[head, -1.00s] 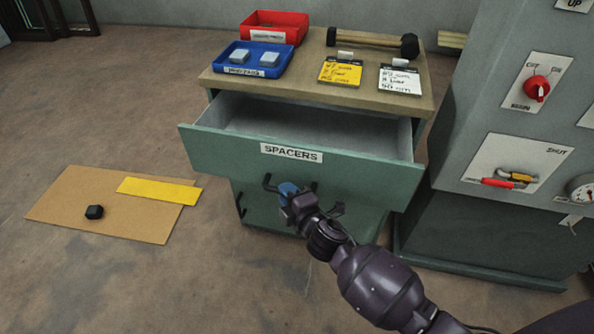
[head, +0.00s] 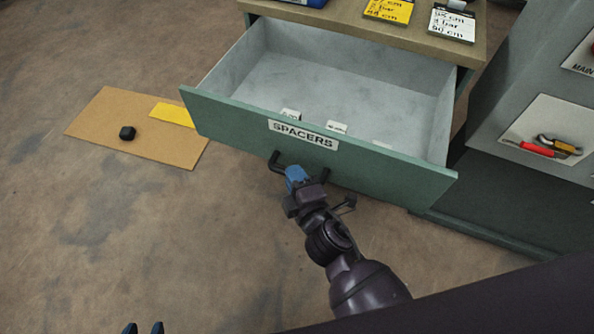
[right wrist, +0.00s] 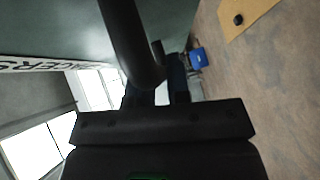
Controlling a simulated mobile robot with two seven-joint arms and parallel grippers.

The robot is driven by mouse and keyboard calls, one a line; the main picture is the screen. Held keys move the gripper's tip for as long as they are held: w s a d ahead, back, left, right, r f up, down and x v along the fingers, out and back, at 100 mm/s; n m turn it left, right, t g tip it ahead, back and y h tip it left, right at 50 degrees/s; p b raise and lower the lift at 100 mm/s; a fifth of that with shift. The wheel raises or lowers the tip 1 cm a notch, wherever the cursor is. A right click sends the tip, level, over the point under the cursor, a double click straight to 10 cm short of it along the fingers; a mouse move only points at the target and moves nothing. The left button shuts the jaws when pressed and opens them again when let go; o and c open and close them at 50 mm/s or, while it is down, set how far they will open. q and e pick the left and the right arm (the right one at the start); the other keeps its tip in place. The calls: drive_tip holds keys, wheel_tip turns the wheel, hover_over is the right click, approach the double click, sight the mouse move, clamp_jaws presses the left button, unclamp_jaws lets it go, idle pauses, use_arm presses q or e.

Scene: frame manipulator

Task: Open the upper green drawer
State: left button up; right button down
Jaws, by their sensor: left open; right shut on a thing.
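The upper green drawer (head: 390,182), labelled SPACERS, is pulled well out of its cabinet, with its grey interior in view. Its dark bar handle (head: 276,160) is on the front below the label. My right gripper (head: 298,178) has blue fingertips and is shut on this handle. In the right wrist view the handle (right wrist: 132,42) runs down between the fingers, beside the green drawer front (right wrist: 80,22). My left gripper (head: 143,328) just shows its open fingertips at the bottom left edge of the head view, apart from everything.
Several small white-labelled items (head: 336,127) lie inside the drawer near its front. The cabinet top (head: 330,22) holds yellow and white note cards. A cardboard sheet (head: 100,130) with a black block (head: 127,133) lies on the floor. A grey machine (head: 500,190) stands close at right.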

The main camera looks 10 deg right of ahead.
drive_tip(key=c, duration=1.1)
unclamp_jaws()
use_arm(q)
drive_tip(key=shift+s+r+p, duration=0.1)
drive_tip(key=shift+p, duration=0.2)
use_arm(e)
drive_tip(key=v, duration=1)
drive_tip(key=shift+s, duration=0.4)
use_arm(q)
drive_tip(key=shift+r, duration=0.2)
use_arm(e)
drive_tip(key=shift+d, duration=0.15)
use_arm(q)
wheel_tip(320, 180, up, 8)
drive_tip(key=t+p, duration=0.1)
drive_tip(key=p, duration=0.9)
drive_tip(key=shift+w+r+n, duration=0.2)
drive_tip(key=shift+w+n, duration=0.1)
use_arm(e)
drive_tip(key=s+d+r+m+g+h, duration=0.1)
drive_tip(key=s+d+m+g, duration=0.1)
drive_tip(key=s+d+m, duration=0.4)
drive_tip(key=s+d+r+m+g+h, duration=0.1)
drive_tip(key=s+d+m+g+h, duration=0.1)
drive_tip(key=s+d+m, duration=0.5)
drive_tip(key=d+m+g, duration=0.1)
drive_tip(key=d+m, duration=0.3)
drive_tip(key=d, duration=0.1)
drive_tip(key=shift+m, duration=0.4)
